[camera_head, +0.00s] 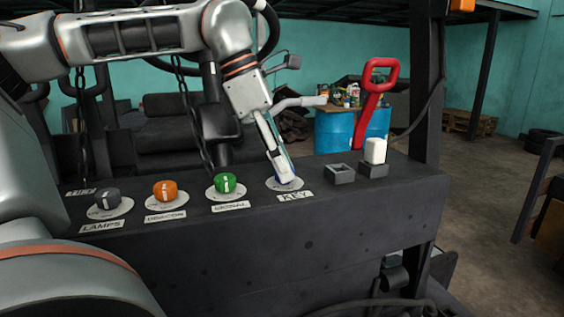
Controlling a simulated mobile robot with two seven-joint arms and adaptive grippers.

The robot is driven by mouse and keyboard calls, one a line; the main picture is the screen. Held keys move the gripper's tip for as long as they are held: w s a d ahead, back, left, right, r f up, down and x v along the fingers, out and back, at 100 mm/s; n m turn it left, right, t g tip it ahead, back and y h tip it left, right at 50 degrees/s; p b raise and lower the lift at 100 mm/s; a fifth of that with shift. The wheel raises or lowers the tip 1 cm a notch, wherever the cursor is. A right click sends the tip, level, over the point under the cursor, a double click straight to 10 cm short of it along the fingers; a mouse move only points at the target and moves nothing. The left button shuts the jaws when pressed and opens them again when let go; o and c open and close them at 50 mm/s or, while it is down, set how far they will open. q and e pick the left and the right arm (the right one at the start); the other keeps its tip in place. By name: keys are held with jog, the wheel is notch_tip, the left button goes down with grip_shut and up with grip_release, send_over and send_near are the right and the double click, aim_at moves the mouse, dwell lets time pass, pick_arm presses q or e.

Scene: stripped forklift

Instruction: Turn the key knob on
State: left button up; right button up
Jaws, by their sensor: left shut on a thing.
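The key knob (285,184) sits on a white round plate on the dark panel, behind the label KEY (296,196). Little of the knob shows, a bit of blue, because my left gripper (284,176) covers it. My left gripper comes down from above, tilted, with its fingertips at the knob, shut on it. The knob's turned angle cannot be seen. My right gripper is not in view.
Left of the key knob stand a green knob (226,183), an orange knob (165,190) and a grey knob (108,199).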

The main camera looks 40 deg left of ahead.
pick_arm(q)
jog(key=m+g, duration=0.1)
jog(key=m, duration=0.1)
jog(key=m+g+h, duration=0.1)
jog(key=m, duration=0.2)
jog(key=shift+w, duration=0.15)
jog(key=m, duration=0.2)
jog(key=m+g, duration=0.1)
jog(key=m, duration=0.2)
jog(key=shift+g, duration=0.3)
jog(key=o, duration=1.1)
notch_tip(320, 180, up, 10)
dwell(0.6)
